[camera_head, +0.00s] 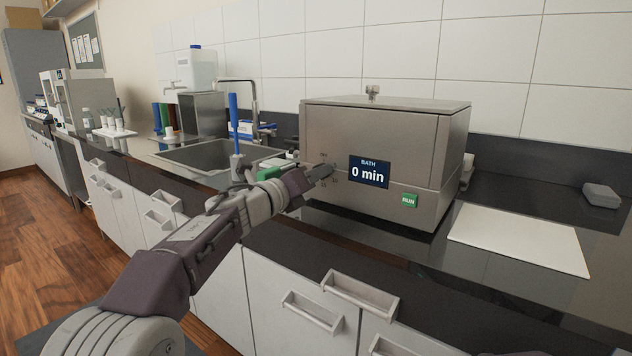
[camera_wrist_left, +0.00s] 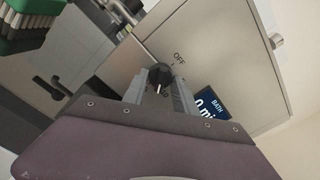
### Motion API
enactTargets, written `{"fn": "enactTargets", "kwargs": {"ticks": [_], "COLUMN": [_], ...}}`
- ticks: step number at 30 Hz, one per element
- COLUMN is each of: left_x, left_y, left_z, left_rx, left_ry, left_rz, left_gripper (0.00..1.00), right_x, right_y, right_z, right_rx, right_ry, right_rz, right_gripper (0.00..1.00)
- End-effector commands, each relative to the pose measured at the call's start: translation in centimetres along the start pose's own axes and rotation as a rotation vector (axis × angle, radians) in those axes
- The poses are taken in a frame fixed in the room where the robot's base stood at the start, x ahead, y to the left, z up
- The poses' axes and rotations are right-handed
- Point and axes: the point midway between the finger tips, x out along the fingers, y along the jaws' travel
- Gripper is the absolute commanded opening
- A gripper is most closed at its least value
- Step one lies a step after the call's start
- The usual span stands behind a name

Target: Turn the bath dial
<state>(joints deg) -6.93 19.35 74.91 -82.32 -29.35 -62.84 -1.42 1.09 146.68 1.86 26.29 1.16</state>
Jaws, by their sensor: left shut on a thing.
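The bath (camera_head: 375,140) is a grey metal box with a lid, on the dark counter. Its display (camera_head: 369,172) reads "BATH 0 min", and a green RUN button (camera_head: 409,200) sits below and to the right. The black bath dial (camera_wrist_left: 160,74) is on the front panel, with an OFF mark above it in the left wrist view. My left gripper (camera_wrist_left: 159,88) is shut on the dial, one finger on each side. In the head view my left gripper (camera_head: 318,173) reaches the panel left of the display and hides most of the dial. My right gripper is not in view.
A sink (camera_head: 215,155) with a tap (camera_head: 252,95) lies left of the bath. A blue-handled brush-like tool (camera_head: 234,125) stands near my left arm. A white mat (camera_head: 520,238) and a small grey block (camera_head: 601,195) lie to the right, with bare counter around them.

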Motion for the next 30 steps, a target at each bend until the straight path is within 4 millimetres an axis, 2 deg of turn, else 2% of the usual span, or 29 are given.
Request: {"fn": "enactTargets", "kwargs": {"ticks": [15, 30], "left_x": [0.0, 0.0], "left_y": [0.4, 0.3], "left_z": [-0.2, -0.1], "left_rx": [0.440, 0.631], "left_ry": [0.002, 0.002], "left_rz": [0.001, 0.000], "left_gripper": [0.00, 0.00], "right_x": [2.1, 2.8], "right_y": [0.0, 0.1], "right_z": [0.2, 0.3], "right_rx": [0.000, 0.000], "right_ry": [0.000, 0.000], "right_rz": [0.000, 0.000], "right_gripper": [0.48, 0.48]}}
